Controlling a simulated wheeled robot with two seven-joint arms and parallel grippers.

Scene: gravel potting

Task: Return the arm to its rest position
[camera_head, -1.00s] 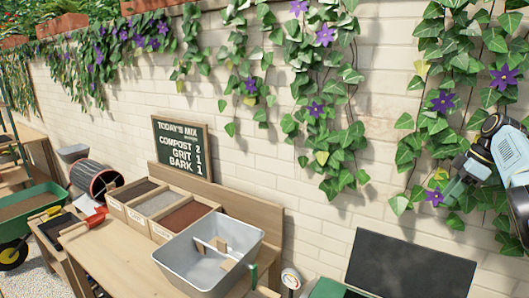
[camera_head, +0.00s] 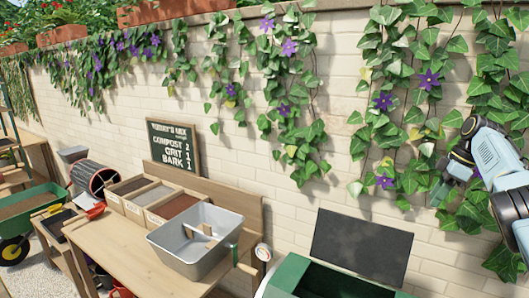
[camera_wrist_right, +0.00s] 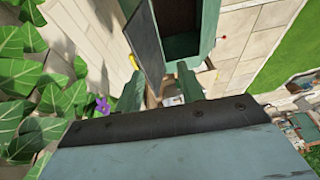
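My right arm comes in from the right edge of the head view, raised in front of the ivy-covered wall. Its gripper (camera_head: 441,190) points down and left, and nothing shows in it. In the right wrist view two greenish fingers (camera_wrist_right: 158,88) stand apart with a gap between them. Through and beyond the gap I see paving and part of a green box far below. My left arm and gripper are not in the head view.
Ivy (camera_head: 400,130) hangs close behind my right gripper. Below stand a green box (camera_head: 290,272) with a dark raised lid (camera_head: 362,246) and a wooden bench (camera_head: 110,250) with a grey metal tub (camera_head: 160,242). A chalkboard (camera_head: 172,145) leans at the wall.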

